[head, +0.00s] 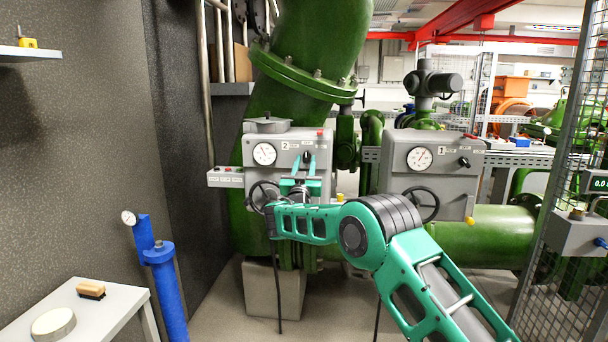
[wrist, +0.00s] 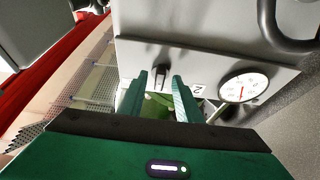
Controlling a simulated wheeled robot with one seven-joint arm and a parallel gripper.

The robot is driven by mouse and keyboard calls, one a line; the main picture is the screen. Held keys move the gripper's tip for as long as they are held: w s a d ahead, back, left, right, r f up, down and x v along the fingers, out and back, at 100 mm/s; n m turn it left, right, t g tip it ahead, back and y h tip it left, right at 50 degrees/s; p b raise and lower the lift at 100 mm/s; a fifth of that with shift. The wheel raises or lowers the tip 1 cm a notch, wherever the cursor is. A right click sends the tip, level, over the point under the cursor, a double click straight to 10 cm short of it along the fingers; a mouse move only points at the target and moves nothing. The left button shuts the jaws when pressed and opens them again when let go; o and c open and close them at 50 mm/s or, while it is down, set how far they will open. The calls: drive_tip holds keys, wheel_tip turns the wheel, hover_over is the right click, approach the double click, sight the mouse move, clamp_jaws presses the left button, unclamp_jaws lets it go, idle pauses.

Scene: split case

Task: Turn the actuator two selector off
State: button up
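The grey actuator two box (head: 285,172) has a round white gauge (head: 264,154) and a "2" label. My gripper (head: 308,160) is in front of the right part of its face. In the wrist view my gripper (wrist: 160,76) is open, with a clear gap between its two green fingers. The small dark selector (wrist: 161,70) shows just beyond the fingertips, roughly in line with the gap. I cannot tell whether the fingers touch it. In the head view the fingers largely cover the selector, and its setting cannot be read. The gauge (wrist: 243,87) is right of the fingers.
The actuator one box (head: 440,185), with its own black selector (head: 464,161), stands to the right. A black handwheel (head: 263,195) is at actuator two's lower left, beside a grey button box (head: 226,177). A blue post (head: 165,280) and white table (head: 110,305) are at left.

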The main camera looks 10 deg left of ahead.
drive_tip(key=v, duration=1)
drive_tip(key=shift+a+f, duration=0.1)
